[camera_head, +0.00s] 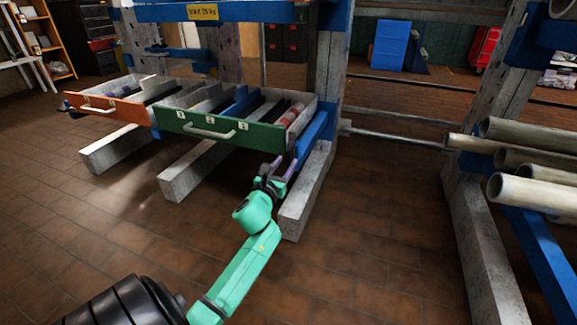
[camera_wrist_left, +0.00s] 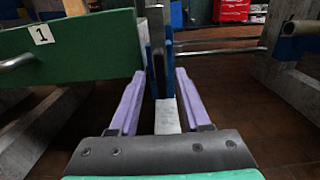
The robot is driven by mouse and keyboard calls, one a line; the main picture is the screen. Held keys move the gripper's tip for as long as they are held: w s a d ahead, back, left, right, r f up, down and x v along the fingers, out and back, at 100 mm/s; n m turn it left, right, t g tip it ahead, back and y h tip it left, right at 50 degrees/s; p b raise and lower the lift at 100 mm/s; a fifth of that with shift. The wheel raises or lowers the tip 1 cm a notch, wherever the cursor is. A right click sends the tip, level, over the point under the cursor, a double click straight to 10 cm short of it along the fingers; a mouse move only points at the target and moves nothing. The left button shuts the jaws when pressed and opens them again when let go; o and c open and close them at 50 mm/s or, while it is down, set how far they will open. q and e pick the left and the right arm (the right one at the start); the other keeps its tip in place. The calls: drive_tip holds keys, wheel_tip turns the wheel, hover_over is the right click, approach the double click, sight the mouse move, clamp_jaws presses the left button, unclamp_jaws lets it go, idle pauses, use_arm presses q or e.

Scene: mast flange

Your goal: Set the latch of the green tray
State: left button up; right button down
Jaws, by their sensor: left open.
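The green tray (camera_head: 222,132) has a green front with a grey bar handle (camera_head: 209,133) and white labels. It sits in the rack beside an orange-fronted tray (camera_head: 105,107). In the left wrist view its green front (camera_wrist_left: 85,50) fills the left side, with a label reading 1. My left gripper (camera_head: 279,165) is just below and in front of the tray's right end. Its two purple fingers (camera_wrist_left: 157,85) are apart. Between and beyond them stand a grey upright bar (camera_wrist_left: 157,40), perhaps the latch, and a blue bracket (camera_wrist_left: 168,70). I cannot tell whether the fingers touch either.
Pale concrete-like beams (camera_head: 305,195) run along the floor under the trays. A rack upright (camera_head: 329,65) stands behind the green tray's right end. Grey pipes (camera_head: 530,160) lie on a rack at the right. The brown tiled floor (camera_head: 385,220) between the racks is clear.

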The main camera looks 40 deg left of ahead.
use_arm(q)
drive_tip(key=shift+x, duration=1.15)
clamp_jaws()
drive_tip(key=shift+f, duration=0.1)
idle(0.4)
